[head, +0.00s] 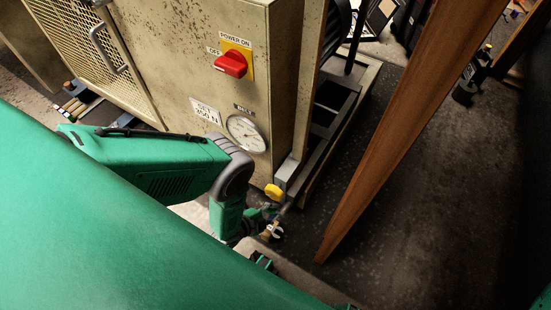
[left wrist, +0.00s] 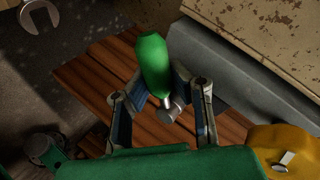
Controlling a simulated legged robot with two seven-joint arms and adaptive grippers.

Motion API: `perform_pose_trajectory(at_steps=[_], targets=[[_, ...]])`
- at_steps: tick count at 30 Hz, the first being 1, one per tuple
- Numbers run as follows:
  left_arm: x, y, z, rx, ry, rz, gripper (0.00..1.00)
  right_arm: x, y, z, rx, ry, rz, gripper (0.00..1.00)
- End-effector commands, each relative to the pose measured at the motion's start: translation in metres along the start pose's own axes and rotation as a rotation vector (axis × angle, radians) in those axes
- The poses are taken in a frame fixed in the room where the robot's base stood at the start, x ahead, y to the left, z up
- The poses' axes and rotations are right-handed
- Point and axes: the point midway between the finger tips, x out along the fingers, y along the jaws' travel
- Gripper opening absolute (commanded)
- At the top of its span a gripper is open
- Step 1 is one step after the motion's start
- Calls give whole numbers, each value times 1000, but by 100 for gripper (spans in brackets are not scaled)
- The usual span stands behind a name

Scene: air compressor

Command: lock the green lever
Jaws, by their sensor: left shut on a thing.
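The green lever (left wrist: 153,65) shows in the left wrist view as a rounded green handle on a metal stem, between the fingers of my left gripper (left wrist: 165,98). The fingers are closed on it around its lower part. In the head view my left gripper (head: 268,228) is low beside the compressor's front right corner, where the lever is too small and covered to make out. My right gripper is not in view.
The beige compressor cabinet (head: 190,60) carries a red power switch (head: 231,64) and a round gauge (head: 246,133). A yellow part (head: 274,191) is close to my left gripper. A wooden post (head: 410,130) slants at the right. Dark floor lies beyond it.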

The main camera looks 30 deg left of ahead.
Motion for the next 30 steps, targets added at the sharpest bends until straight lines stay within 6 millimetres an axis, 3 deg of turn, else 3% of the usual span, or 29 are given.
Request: perform_pose_trajectory(at_steps=[20, 21, 22, 30], targets=[[-3, 1, -1, 53, -33, 7, 0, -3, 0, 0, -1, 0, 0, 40], [-3, 1, -1, 53, -33, 7, 28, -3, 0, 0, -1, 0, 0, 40], [-3, 1, -1, 52, -33, 6, 38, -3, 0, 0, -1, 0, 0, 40], [-2, 0, -1, 52, -32, 3, 41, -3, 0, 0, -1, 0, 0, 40]])
